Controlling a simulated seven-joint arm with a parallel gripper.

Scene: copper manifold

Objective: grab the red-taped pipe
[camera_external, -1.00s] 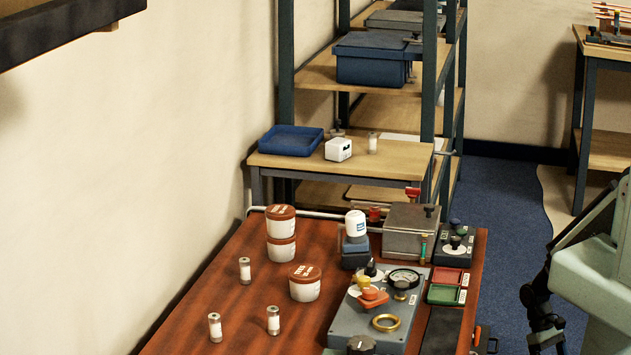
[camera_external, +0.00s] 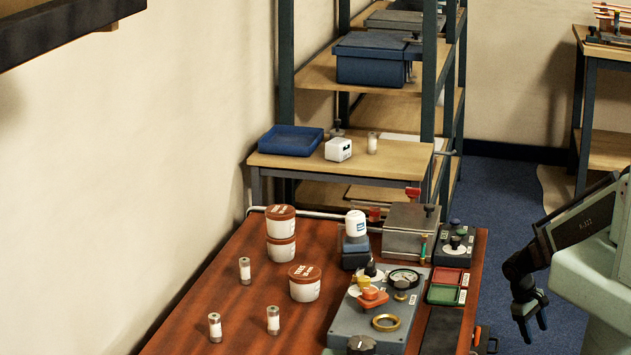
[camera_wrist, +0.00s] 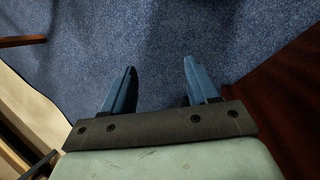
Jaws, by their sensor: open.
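I cannot pick out a red-taped pipe in either view. Several thin copper-coloured pipes (camera_external: 612,12) lie on the far bench at the top right, too small to show any tape. My gripper (camera_external: 533,331) hangs fingers down over the blue floor, right of the wooden table. In the wrist view, its two blue fingers (camera_wrist: 159,66) are spread apart with only blue carpet between them.
The reddish wooden table (camera_external: 215,300) carries white tubs with brown lids (camera_external: 305,284), small cylinders and a grey instrument panel (camera_external: 345,320). A shelf rack (camera_external: 286,100) stands behind it. The far bench (camera_external: 590,52) is at the right. Blue floor (camera_external: 500,190) lies open between.

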